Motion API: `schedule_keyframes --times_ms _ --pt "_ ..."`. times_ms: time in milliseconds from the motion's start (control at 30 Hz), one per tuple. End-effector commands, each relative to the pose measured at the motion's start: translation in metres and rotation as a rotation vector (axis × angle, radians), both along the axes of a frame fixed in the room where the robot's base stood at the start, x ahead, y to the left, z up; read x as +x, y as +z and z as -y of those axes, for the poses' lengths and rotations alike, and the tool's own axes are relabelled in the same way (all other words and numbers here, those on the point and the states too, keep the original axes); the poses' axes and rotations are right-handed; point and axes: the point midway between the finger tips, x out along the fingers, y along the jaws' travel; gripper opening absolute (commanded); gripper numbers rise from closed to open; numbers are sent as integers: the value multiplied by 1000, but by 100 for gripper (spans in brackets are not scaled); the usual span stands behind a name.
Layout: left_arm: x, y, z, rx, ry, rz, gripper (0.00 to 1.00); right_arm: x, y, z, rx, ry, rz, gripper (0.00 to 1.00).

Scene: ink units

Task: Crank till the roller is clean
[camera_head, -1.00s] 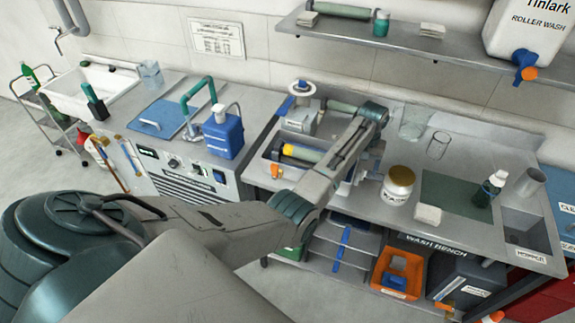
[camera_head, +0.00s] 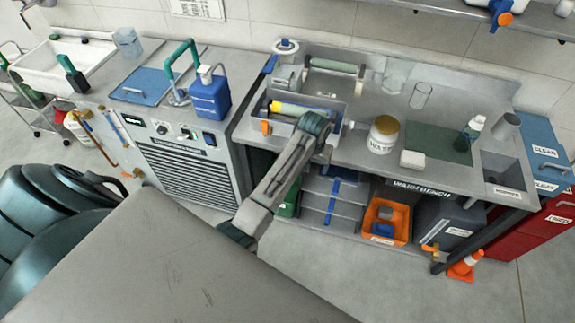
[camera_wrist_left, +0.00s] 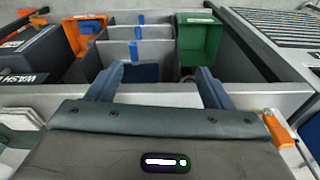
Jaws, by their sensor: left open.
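The roller (camera_head: 290,109), yellow with a dark blue end, lies in the grey washing tray (camera_head: 350,115) on the bench. An orange knob-like part (camera_head: 265,127) sits at the tray's front left; I cannot tell whether it is the crank handle. In the head view my left wrist stands over the right front of the tray, and the fingers are hard to make out beneath it (camera_head: 325,152). In the left wrist view my left gripper (camera_wrist_left: 158,75) is open and empty, its two fingers apart over the pale front edge. Orange also shows right of it (camera_wrist_left: 278,130). My right gripper is not in view.
A second roller (camera_head: 335,67) rests behind. A gold-lidded jar (camera_head: 383,134), a white block (camera_head: 412,159) and a green mat (camera_head: 437,143) lie right of the tray. A blue canister (camera_head: 210,97) stands left. An orange crate (camera_head: 386,221) is under the bench.

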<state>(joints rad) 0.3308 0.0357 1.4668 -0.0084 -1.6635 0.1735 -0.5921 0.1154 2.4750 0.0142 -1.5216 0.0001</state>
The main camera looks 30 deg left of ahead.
Motion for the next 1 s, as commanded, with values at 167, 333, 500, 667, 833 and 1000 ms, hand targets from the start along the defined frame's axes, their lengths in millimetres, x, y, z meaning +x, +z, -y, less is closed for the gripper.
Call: schedule_keyframes --times_ms 167,333,500,667,833,1000 --pt "-34 -10 -4 11 -18 16 74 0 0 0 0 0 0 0" --pt "-65 -15 -7 21 -39 33 74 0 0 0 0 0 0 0" --pt "-91 -18 -9 31 -56 45 74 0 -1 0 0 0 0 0" --pt "-105 -19 -10 35 -67 54 74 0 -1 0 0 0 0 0" --pt "-110 -19 -10 37 -71 58 74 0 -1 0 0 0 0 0" --pt "-110 -19 -10 37 -71 57 74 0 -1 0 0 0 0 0"
